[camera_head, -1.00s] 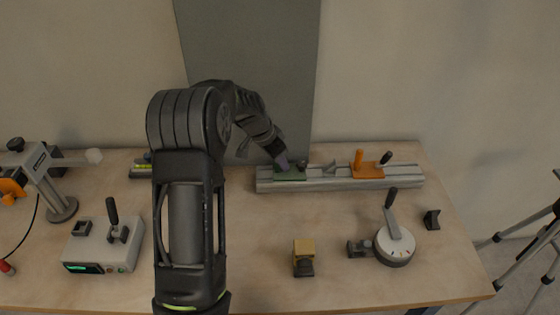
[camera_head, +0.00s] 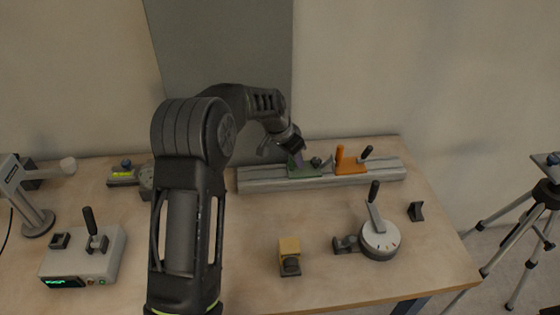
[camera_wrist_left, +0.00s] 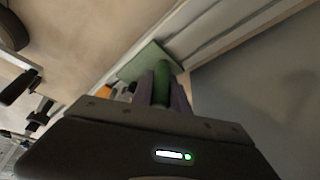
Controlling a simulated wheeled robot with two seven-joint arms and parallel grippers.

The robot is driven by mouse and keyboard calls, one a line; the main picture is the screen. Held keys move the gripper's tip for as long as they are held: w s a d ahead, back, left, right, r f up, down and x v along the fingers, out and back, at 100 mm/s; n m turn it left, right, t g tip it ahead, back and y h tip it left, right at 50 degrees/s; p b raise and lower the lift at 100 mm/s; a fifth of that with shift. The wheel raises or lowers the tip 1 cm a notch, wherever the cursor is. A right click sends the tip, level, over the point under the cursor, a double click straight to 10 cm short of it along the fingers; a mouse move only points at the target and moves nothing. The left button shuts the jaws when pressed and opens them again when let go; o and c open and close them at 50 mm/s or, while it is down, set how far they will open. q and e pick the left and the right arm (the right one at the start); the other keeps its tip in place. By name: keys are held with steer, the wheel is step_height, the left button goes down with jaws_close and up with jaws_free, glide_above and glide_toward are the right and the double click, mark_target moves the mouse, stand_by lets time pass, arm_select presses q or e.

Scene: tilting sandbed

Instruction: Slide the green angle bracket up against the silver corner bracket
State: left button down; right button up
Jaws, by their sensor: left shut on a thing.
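The green angle bracket (camera_head: 305,172) sits on the metal rail, partly hidden by my left gripper (camera_head: 297,158). My left gripper is shut on its upright green post, which shows between the fingers in the left wrist view (camera_wrist_left: 162,82). The bracket's flat green plate lies beyond the fingertips there. A dark knob (camera_head: 316,161) stands at the bracket's right end. The small silver corner bracket (camera_head: 328,163) is on the rail just right of it, close to the green plate. I cannot tell whether they touch. My right gripper is not in view.
The rail (camera_head: 270,185) runs along the back of the table. An orange bracket (camera_head: 350,167) with upright handles stands right of the silver one. A round dial fixture (camera_head: 379,240), a yellow-topped block (camera_head: 289,253) and a control box (camera_head: 82,262) stand nearer the front.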

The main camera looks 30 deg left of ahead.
arm_select(q)
steer(key=c, duration=1.3)
jaws_free()
steer(key=shift+w+d, duration=0.1)
steer(key=shift+d, duration=0.05)
steer(key=shift+r, duration=0.1)
steer(key=b+v, duration=0.1)
steer(key=v, duration=0.6)
steer(key=shift+r, duration=0.25)
steer(key=shift+s+f, duration=0.1)
steer(key=shift+s, duration=0.15)
